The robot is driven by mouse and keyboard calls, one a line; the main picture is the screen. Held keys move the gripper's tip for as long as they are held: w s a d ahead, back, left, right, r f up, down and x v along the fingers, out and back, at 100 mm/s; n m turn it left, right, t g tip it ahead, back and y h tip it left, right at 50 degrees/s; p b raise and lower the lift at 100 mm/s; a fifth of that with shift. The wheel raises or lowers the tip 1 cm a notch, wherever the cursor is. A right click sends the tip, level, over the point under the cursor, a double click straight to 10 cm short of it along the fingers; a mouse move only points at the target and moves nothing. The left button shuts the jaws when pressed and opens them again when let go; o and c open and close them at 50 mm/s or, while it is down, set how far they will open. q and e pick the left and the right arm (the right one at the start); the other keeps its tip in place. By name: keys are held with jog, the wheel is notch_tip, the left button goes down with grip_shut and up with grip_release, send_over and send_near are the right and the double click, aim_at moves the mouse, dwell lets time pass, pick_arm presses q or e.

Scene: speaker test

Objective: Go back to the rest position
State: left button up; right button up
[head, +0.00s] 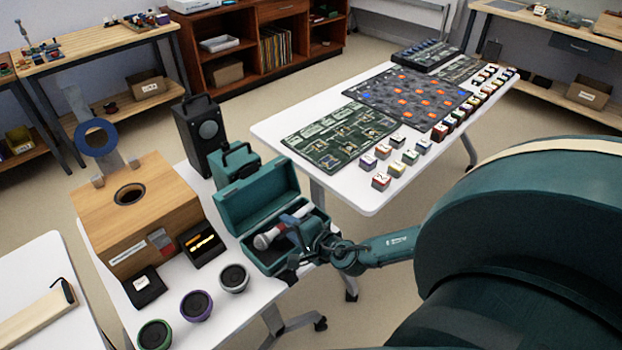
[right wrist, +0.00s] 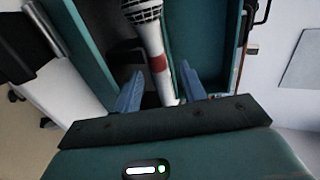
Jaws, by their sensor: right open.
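My right gripper (head: 301,228) is open at the open teal case (head: 238,205) on the white table. A microphone (head: 264,240) with a silver mesh head lies in the case beside the gripper. In the right wrist view, the blue fingers of the gripper (right wrist: 160,84) are spread on either side of the microphone (right wrist: 150,40), whose white handle has a red band. Gaps show beside the handle, but I cannot tell whether a finger touches it. My left gripper is not in view.
A wooden box with a round hole (head: 170,205), a black speaker (head: 198,135) and several round speaker drivers (head: 196,305) share the near table. Another white table (head: 285,130) behind holds boards and small blocks.

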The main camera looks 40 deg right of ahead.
jog(key=v, duration=1)
jog(key=shift+s, duration=0.15)
jog(key=shift+r, duration=0.15)
jog(key=s+a+f+n+g, duration=0.1)
jog(key=s+a+n, duration=0.3)
jog(key=a+n, duration=0.4)
jog(key=s+a+f+n+g+y, duration=0.1)
jog(key=s+a+f+n+g, duration=0.1)
jog(key=a+n, duration=0.6)
notch_tip(320, 180, down, 3)
jog(key=s+n, duration=0.1)
jog(key=n, duration=0.2)
jog(key=shift+s+r+n+g+y, duration=0.25)
jog(key=shift+s+n+g+y, duration=0.05)
jog(key=shift+s+n, duration=0.1)
